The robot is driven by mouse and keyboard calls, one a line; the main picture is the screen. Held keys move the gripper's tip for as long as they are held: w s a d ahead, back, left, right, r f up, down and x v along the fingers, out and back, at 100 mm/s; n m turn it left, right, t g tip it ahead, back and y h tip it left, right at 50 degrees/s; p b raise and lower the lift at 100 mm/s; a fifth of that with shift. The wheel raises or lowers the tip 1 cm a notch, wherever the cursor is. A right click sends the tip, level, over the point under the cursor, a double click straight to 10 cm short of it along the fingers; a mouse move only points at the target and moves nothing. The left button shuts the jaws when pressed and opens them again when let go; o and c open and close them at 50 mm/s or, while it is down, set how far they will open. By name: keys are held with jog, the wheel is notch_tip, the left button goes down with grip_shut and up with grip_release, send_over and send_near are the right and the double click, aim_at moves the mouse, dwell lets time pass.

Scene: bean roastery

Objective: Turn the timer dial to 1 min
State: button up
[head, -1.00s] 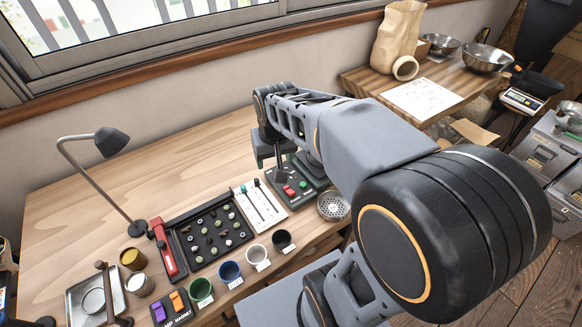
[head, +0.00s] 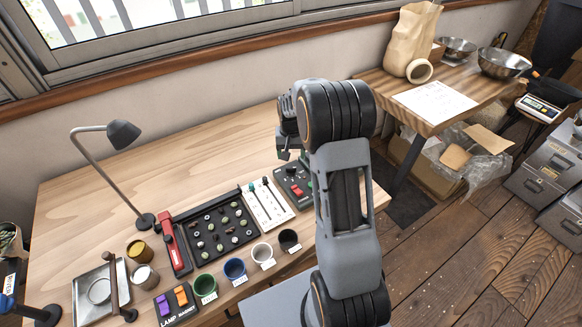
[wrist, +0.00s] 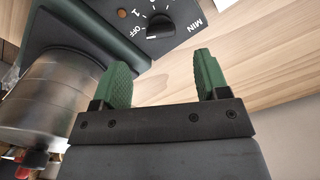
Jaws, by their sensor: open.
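The timer dial (wrist: 160,28) is a black knob on a black plate marked OFF, 1 and MIN, at the top of the wrist view. Its exact pointing is hard to read. My gripper (wrist: 163,70) is open, its two green fingers apart and empty. The dial shows beyond the fingertips, roughly between them, with a visible gap and no contact. In the head view my gripper (head: 292,154) hangs over the back right of the bench; the dial cannot be made out there.
A metal cylinder (wrist: 45,95) stands left of my fingers. In the head view, a control box with a red button (head: 296,187), a slider panel (head: 266,205), a bean tray (head: 214,229) and several cups line the bench. Bare wood (head: 190,175) lies behind them.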

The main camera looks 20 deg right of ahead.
aim_at(291, 168)
notch_tip(291, 168, down, 7)
jog(key=shift+f, duration=0.15)
dwell(0.4)
jog(key=c, duration=0.9)
